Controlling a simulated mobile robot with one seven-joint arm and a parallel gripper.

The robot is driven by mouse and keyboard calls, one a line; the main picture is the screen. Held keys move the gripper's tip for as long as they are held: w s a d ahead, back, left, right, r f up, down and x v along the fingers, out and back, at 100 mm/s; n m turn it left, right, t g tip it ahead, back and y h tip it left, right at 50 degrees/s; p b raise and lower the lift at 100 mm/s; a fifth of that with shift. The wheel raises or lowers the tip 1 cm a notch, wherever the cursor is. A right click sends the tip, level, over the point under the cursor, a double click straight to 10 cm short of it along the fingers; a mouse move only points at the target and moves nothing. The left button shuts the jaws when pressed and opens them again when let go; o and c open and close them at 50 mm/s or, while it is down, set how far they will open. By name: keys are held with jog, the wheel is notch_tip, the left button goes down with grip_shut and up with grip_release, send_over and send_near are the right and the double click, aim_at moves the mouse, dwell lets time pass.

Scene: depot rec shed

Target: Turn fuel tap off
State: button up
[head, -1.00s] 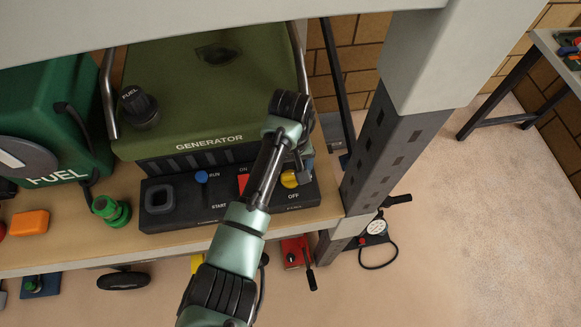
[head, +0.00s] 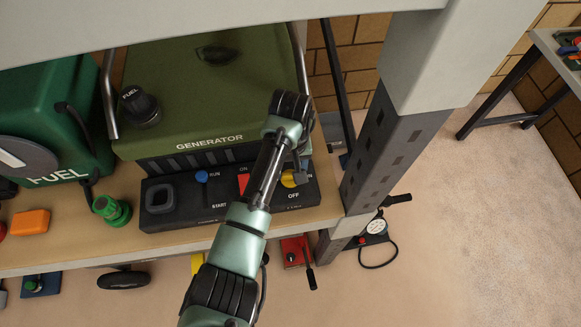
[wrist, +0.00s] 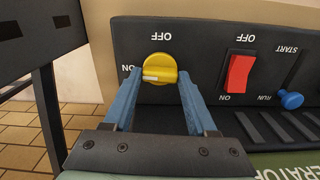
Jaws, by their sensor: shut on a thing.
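The fuel tap is a round yellow knob (wrist: 159,68) on the black front panel (wrist: 200,62) of the generator. In the wrist view its pale mark lies to the left, on the side of the ON label; the OFF label is above it, upside down. My gripper (wrist: 158,77) has its blue fingers on either side of the knob, shut on it. In the head view the knob (head: 288,180) shows partly behind my gripper (head: 299,168), with OFF printed below it and the ON label at its right partly hidden.
Beside the knob are a red rocker switch (wrist: 239,73) and a blue RUN/START knob (wrist: 290,99). The green generator (head: 200,95) stands on a wooden shelf (head: 170,243), with a green fuel can (head: 60,120) at left. A grey shelf post (head: 385,140) stands close at right.

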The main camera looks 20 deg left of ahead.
aim_at(290, 174)
jog(key=m+p, duration=0.1)
jog(key=m, duration=0.2)
jog(key=shift+r+m, duration=0.1)
jog(key=shift+m, duration=0.3)
jog(key=m+p, duration=0.1)
jog(key=m, duration=0.3)
jog(key=shift+m, duration=0.3)
jog(key=m, duration=0.4)
jog(key=shift+m+p, duration=0.3)
jog(key=shift+m, duration=2.2)
jog(key=o, duration=1.4)
jog(key=shift+c, duration=0.2)
notch_tip(290, 174, up, 13)
